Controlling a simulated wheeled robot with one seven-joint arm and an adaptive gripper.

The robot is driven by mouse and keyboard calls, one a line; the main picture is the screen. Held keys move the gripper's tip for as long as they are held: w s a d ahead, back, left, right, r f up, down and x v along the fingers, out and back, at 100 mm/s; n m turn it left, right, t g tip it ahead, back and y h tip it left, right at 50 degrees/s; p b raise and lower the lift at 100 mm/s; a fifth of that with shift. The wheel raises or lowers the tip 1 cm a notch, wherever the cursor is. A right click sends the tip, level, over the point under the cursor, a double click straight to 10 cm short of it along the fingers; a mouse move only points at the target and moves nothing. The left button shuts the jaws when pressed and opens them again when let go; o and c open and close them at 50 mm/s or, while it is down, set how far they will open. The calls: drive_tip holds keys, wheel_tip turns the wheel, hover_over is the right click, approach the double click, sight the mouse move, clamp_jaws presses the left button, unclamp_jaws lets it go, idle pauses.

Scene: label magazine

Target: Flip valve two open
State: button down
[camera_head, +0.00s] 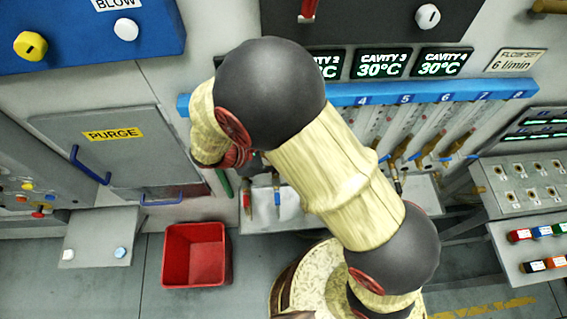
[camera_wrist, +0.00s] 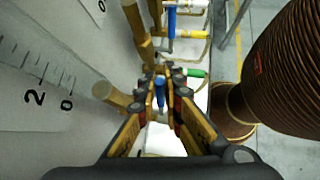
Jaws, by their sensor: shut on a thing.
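My gripper (camera_wrist: 163,82) has its two fingers on either side of a small blue lever (camera_wrist: 159,94) in the wrist view and is shut on it. The lever points along the gap between the fingers. A brass valve body (camera_wrist: 140,35) rises just beyond the fingertips, partly hidden by them. In the head view my arm covers the gripper and the left part of the blue numbered rail (camera_head: 450,90), where labels 4 to 8 show. The number of the held valve cannot be read.
More brass valves with blue levers (camera_head: 446,157) stand under the rail to the right. Another blue lever (camera_wrist: 171,20) is close beyond my gripper. A flow scale panel (camera_wrist: 40,85) is at left. A red bin (camera_head: 196,255) stands on the floor.

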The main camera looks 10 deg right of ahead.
drive_tip(key=c, duration=2.2)
unclamp_jaws()
drive_tip(key=shift+r, duration=0.1)
drive_tip(key=shift+v, duration=3.7)
drive_tip(key=shift+c, duration=0.2)
